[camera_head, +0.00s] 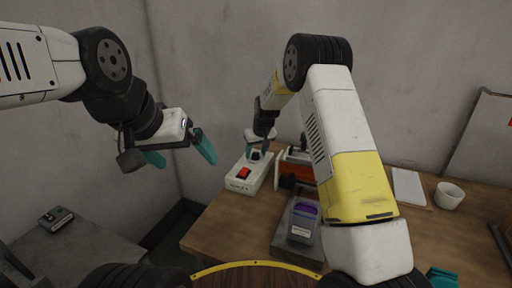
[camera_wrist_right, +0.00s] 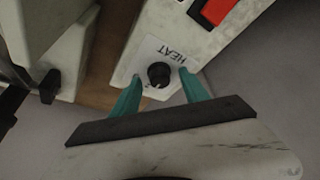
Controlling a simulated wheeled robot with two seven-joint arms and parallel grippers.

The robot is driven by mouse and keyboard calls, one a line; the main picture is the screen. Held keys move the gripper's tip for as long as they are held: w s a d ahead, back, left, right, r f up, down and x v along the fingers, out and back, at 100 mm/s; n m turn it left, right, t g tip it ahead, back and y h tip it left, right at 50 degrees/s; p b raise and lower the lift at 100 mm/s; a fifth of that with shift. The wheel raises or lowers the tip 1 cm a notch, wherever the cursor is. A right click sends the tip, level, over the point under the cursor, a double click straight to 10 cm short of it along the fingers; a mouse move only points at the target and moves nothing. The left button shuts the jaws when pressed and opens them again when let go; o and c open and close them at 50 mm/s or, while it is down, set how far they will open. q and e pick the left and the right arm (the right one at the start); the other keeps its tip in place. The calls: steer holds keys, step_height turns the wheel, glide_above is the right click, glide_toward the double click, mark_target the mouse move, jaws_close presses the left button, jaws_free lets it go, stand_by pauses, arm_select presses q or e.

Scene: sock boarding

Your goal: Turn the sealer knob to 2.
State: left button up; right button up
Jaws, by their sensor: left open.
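The sealer's white control box (camera_head: 240,184) stands on the wooden table and has a red switch (camera_head: 244,172). In the right wrist view its black round knob (camera_wrist_right: 159,73) sits on a white plate marked HEAT (camera_wrist_right: 172,50). The knob's setting is not legible. My right gripper (camera_wrist_right: 160,92) is open, with one teal fingertip on each side of the knob and visible gaps between. In the head view the right gripper (camera_head: 260,146) is small and partly hidden above the box. My left gripper (camera_head: 182,158) is open and empty, in the air left of the box.
A dark tray (camera_head: 282,246) with a purple-and-grey pack (camera_head: 303,222) lies in front. A white cup (camera_head: 449,195) is far right. A grey side table (camera_head: 95,250) stands left.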

mark_target(259, 163)
steer(key=v, duration=0.8)
steer(key=s+d+r+m, duration=0.1)
steer(key=s+d+r, duration=0.2)
steer(key=s+r, duration=0.3)
steer(key=s+d+r+t, duration=0.1)
steer(key=s+d+r, duration=0.2)
steer(key=s+r, duration=0.3)
steer(key=s+d+r+m, duration=0.1)
steer(key=s+d+r, duration=0.2)
steer(key=s+r, duration=0.25)
steer(key=s+d+m, duration=0.1)
steer(key=s, duration=1)
steer(key=s+d+t, duration=0.1)
steer(key=s+d, duration=0.1)
steer(key=s, duration=0.9)
steer(key=shift+s+d+r+m, duration=0.25)
steer(key=shift+d+r+m, duration=0.05)
steer(key=shift+d+m, duration=0.1)
